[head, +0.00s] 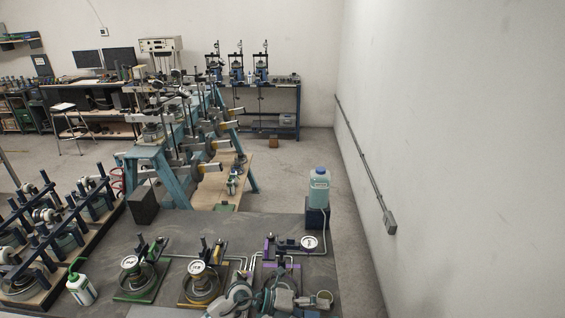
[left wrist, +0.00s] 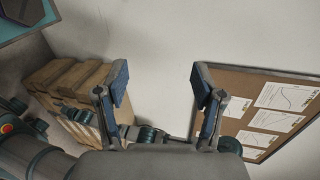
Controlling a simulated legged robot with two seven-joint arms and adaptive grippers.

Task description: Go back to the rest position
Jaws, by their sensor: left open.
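My left gripper (left wrist: 160,88) shows in the left wrist view with its two blue-padded fingers spread wide. It is open, and nothing is between the fingers. Behind it is a bare pale wall. In the head view I cannot make out either gripper clearly. Grey and teal rounded parts fill the bottom middle of that view, and I cannot tell whether they are part of me. No right gripper can be identified.
A dark bench (head: 225,228) holds several gauge stations, a white bottle with a green cap (head: 81,289) and a blue-capped jug (head: 319,188). Teal lever frames (head: 172,180) stand behind. A bare wall (head: 455,130) is on the right. A corkboard (left wrist: 240,110) shows in the left wrist view.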

